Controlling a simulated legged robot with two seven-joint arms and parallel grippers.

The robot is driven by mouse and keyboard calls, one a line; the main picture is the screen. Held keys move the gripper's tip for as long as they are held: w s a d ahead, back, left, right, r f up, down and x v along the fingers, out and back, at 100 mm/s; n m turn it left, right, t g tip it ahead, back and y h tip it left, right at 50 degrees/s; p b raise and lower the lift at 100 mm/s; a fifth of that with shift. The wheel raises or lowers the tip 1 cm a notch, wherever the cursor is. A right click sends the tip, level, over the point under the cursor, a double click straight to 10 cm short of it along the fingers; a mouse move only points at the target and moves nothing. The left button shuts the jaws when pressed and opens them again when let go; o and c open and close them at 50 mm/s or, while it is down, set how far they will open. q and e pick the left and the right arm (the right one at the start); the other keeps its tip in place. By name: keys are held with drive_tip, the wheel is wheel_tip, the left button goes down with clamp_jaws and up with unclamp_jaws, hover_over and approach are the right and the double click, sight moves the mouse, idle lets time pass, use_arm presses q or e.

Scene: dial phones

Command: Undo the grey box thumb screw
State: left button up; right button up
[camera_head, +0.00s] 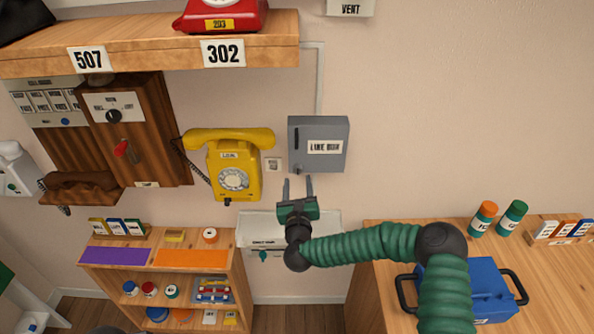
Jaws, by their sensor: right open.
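The grey box (337,131) is fixed to the wall right of the yellow phone, its door shut, with a white label reading "LINE BOX". A slim dark fitting runs along the left side of its front. A small dark spot shows near its lower left corner; I cannot tell for sure which of these is the thumb screw. My right gripper (297,182) is open and empty, its two fingers pointing up just below the box's lower left corner. It appears apart from the box. My left gripper is not in view.
A yellow dial phone (233,164) hangs close to the left of the box. A white wall unit (325,222) with a green knob is partly behind my right gripper. A shelf (150,52) overhangs the upper left. A blue case (490,282) stands on the right table. Wall right of the box is clear.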

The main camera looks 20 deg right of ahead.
sight(298, 172)
drive_tip(key=x, duration=0.4)
drive_tip(key=shift+w+d+r+p, duration=0.1)
drive_tip(key=shift+w+d+p, duration=0.15)
drive_tip(key=shift+w+p, duration=0.1)
drive_tip(key=shift+a, duration=0.2)
drive_tip(key=shift+c, duration=0.2)
drive_tip(key=shift+d, duration=0.15)
clamp_jaws()
